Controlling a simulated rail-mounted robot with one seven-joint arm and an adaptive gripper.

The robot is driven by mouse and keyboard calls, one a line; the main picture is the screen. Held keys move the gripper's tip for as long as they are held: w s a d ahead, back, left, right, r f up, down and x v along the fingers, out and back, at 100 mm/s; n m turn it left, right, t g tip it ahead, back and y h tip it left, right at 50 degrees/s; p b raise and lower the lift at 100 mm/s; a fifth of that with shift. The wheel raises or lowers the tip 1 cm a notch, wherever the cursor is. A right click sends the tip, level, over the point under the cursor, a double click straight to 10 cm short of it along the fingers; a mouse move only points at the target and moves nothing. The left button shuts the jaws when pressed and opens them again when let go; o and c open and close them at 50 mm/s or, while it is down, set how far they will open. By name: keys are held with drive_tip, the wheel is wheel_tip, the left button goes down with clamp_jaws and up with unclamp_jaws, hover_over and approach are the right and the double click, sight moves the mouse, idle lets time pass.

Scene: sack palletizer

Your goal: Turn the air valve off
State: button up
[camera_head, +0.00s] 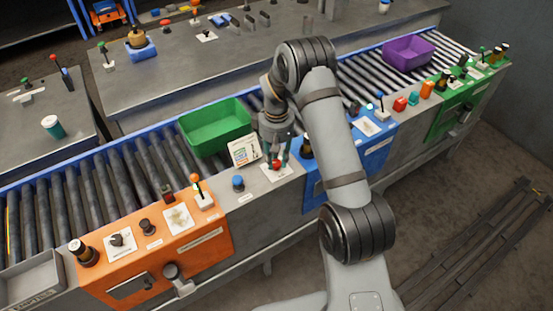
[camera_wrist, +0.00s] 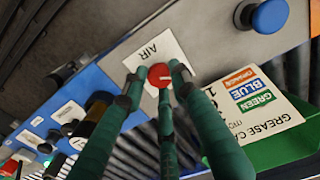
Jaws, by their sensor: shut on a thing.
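The air valve is a round red knob on a white plate marked AIR, on the grey panel between the orange and blue consoles. In the wrist view the red knob (camera_wrist: 159,76) sits between my green gripper fingers, with the AIR plate (camera_wrist: 152,50) just behind it. In the head view the knob (camera_head: 276,164) shows low between the fingertips. My gripper (camera_head: 276,158) points down and is shut on the knob; it also shows in the wrist view (camera_wrist: 158,80). The fingers partly hide the knob's sides. I cannot tell its turned position.
A blue button (camera_head: 238,183) stands left of the valve. A printed sign (camera_head: 244,150) and a green bin (camera_head: 216,127) are close behind. The orange console (camera_head: 150,262) is at the left and the blue console (camera_head: 372,152) at the right, both with several controls. A purple bin (camera_head: 408,52) sits farther along the rollers.

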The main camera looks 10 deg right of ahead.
sight(276, 163)
idle(0.3)
drive_tip(key=o, duration=1.1)
drive_tip(key=shift+c, duration=0.2)
drive_tip(key=shift+o, duration=0.5)
wheel_tip(276, 163, up, 12)
wheel_tip(276, 163, down, 12)
drive_tip(key=shift+f, duration=0.1)
